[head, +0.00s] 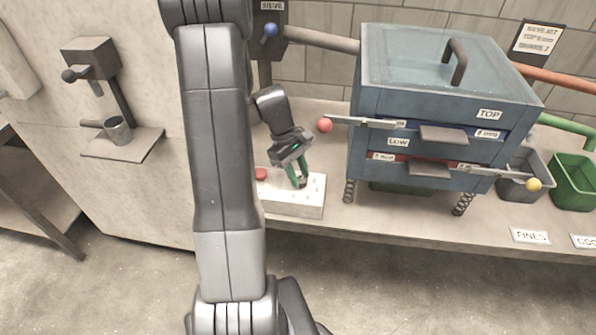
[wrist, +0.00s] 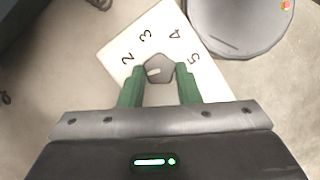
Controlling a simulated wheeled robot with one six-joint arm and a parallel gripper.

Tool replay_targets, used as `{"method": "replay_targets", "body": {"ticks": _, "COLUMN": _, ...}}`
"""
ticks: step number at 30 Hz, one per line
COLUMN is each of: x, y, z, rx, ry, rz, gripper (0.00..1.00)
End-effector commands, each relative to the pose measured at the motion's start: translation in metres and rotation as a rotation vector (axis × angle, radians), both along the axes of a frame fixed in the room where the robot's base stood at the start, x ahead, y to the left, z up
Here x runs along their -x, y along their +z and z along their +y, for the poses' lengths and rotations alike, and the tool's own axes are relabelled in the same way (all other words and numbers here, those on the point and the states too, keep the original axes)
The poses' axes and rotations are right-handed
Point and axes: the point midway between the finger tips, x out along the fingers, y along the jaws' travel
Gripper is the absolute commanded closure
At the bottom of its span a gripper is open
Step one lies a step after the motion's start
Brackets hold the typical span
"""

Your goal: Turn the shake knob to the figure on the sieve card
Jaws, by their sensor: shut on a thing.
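The shake knob (wrist: 160,66) is a dark grey many-sided knob on a white panel (wrist: 118,52) marked 2, 3, 4 and 5 around it. A short white mark on the knob lies left of its centre, roughly on the side of the 2; its exact reading is unclear. My gripper (wrist: 159,72) has its green fingers shut on the knob from both sides. In the head view my gripper (head: 301,183) reaches down onto the white control box (head: 295,208), hiding most of the knob. The sieve card (head: 538,38) hangs at top right; its small last line appears to read SHAKE 2.
The blue sieve stack (head: 440,100) stands close on the right, with a red-ball lever (head: 325,125) jutting toward my arm. Grey (head: 522,188) and green (head: 575,185) bins stand farther right.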

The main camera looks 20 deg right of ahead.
Motion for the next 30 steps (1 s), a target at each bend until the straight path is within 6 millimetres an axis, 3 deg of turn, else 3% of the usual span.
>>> {"method": "replay_targets", "body": {"ticks": 15, "x": -0.0022, "y": 0.0015, "z": -0.0057, "rx": 0.001, "ry": -0.427, "rz": -0.001, "gripper": 0.93}}
{"method": "replay_targets", "body": {"ticks": 30, "x": -0.0021, "y": 0.0008, "z": -0.0073, "rx": 0.001, "ry": -0.590, "rz": -0.003, "gripper": 0.93}}
